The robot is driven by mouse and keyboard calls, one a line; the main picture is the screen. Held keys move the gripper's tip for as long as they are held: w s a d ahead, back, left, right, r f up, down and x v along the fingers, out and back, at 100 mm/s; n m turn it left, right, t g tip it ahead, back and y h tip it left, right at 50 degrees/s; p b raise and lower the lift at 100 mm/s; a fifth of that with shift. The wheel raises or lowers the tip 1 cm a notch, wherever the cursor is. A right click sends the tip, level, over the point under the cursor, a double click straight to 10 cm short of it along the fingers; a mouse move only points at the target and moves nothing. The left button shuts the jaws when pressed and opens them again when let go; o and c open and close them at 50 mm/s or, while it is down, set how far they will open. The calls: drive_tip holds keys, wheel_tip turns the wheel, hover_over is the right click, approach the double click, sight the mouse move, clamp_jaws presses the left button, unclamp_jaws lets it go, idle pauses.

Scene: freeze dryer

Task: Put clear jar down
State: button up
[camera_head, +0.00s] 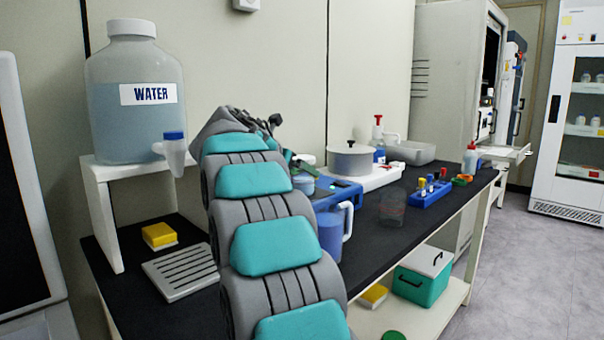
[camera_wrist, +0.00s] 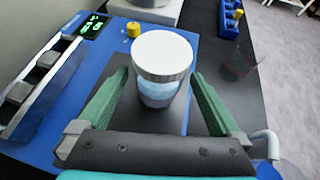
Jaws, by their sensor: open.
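A clear jar (camera_wrist: 157,92) with a white lid and pale blue contents stands upright on the dark plate (camera_wrist: 205,68) of a blue device (camera_wrist: 60,135) in the wrist view. My gripper (camera_wrist: 161,74) is open, with one green finger on each side of the jar. Gaps show between the fingers and the jar. In the head view the jar (camera_head: 302,183) is partly hidden behind my arm, and the blue device (camera_head: 347,191) shows to its right.
A blue pitcher (camera_head: 330,234) stands close in front of the device. A faint transparent vessel (camera_head: 393,208) and a blue rack (camera_head: 430,194) stand to the right on the dark bench. A metal pot (camera_head: 350,160) is behind. Some bench near the vessel is bare.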

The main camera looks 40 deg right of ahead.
drive_tip(key=v, duration=0.9)
drive_tip(key=shift+a, duration=0.2)
drive_tip(key=shift+r, duration=0.1)
